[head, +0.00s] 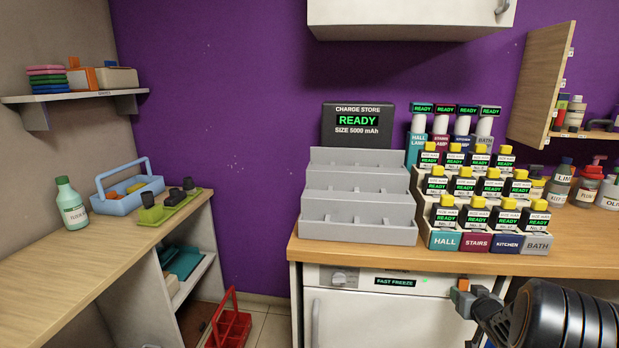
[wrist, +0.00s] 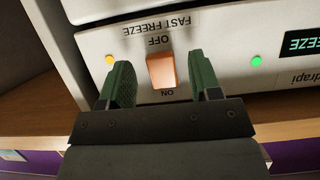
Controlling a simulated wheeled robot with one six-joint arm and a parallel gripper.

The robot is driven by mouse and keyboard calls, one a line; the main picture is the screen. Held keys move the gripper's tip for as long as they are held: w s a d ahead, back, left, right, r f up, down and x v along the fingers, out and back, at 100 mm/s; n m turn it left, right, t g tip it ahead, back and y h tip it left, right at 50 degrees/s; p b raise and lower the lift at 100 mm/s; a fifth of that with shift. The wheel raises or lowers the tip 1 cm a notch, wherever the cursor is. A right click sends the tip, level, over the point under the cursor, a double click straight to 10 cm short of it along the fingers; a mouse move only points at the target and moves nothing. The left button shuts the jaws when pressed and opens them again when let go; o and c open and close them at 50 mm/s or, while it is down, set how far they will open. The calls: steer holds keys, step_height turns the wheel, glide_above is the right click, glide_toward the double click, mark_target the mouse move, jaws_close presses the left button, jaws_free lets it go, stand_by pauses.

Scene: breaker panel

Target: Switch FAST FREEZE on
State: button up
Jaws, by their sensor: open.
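The orange rocker switch (wrist: 161,70) is on the pale freezer panel, seen upside down in the wrist view. The label FAST FREEZE and the word OFF are above it in that picture, ON below it. I cannot tell which side is pressed in. My gripper (wrist: 163,72) is open and empty, one green finger on each side of the switch; contact is not clear. In the head view my gripper (head: 464,292) is at the freezer's upper right front. The FAST FREEZE display (head: 394,282) glows green left of it.
An amber light (wrist: 110,59) and a green light (wrist: 257,60) flank the switch. The wooden counter (head: 350,258) overhangs the freezer front (head: 370,320). Above stand a grey charge rack (head: 357,232) and several labelled devices. A red caddy (head: 230,325) is on the floor, left.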

steer(key=p+v, duration=0.6)
steer(key=v, duration=0.7)
stand_by(0.6)
steer(key=shift+f, duration=0.1)
stand_by(0.4)
